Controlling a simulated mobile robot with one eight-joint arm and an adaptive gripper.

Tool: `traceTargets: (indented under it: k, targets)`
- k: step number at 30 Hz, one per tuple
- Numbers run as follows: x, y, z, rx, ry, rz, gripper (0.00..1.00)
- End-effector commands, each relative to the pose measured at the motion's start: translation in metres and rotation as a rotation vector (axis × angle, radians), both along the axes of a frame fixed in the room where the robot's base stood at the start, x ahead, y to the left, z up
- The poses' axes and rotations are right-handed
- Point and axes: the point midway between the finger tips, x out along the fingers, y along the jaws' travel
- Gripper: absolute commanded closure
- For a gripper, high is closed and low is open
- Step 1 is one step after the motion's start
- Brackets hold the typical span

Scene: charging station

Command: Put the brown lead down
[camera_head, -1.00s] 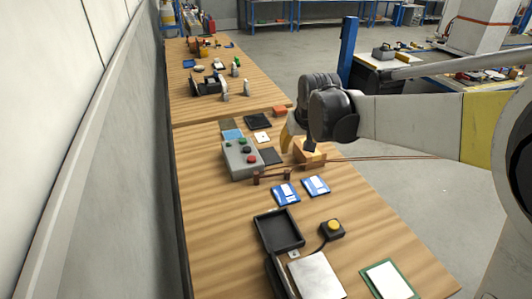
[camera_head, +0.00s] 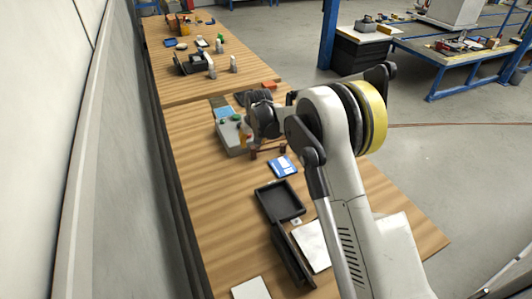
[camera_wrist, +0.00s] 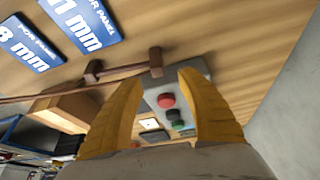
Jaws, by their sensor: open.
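The brown lead (camera_wrist: 40,94) runs in from the left in the wrist view and lies across two small brown posts, one at the left (camera_wrist: 93,71) and one at the right (camera_wrist: 156,61). In the head view, part of the lead (camera_head: 440,124) stretches out to the right, beyond my arm. My gripper (camera_wrist: 158,80) is open, with its yellow fingers apart and nothing visibly held between them. Its fingertips appear close to the right post; contact cannot be told. In the head view my gripper (camera_head: 245,134) is partly hidden by my wrist, over the grey button box.
The grey button box (camera_wrist: 153,99) shows between my fingers, with red, green and black buttons. A black tray (camera_head: 278,202) stands nearer on the table. A wall borders the table's left side.

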Motion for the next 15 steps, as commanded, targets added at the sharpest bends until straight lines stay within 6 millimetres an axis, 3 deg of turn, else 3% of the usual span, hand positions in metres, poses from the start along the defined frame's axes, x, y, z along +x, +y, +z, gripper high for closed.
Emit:
traceTargets:
  k: [10, 15]
  targets:
    - [0.016, 0.000, -0.044, 0.000, 0.000, 0.000, 0.55]
    - [0.019, 0.001, -0.048, 0.000, 0.000, 0.000, 0.55]
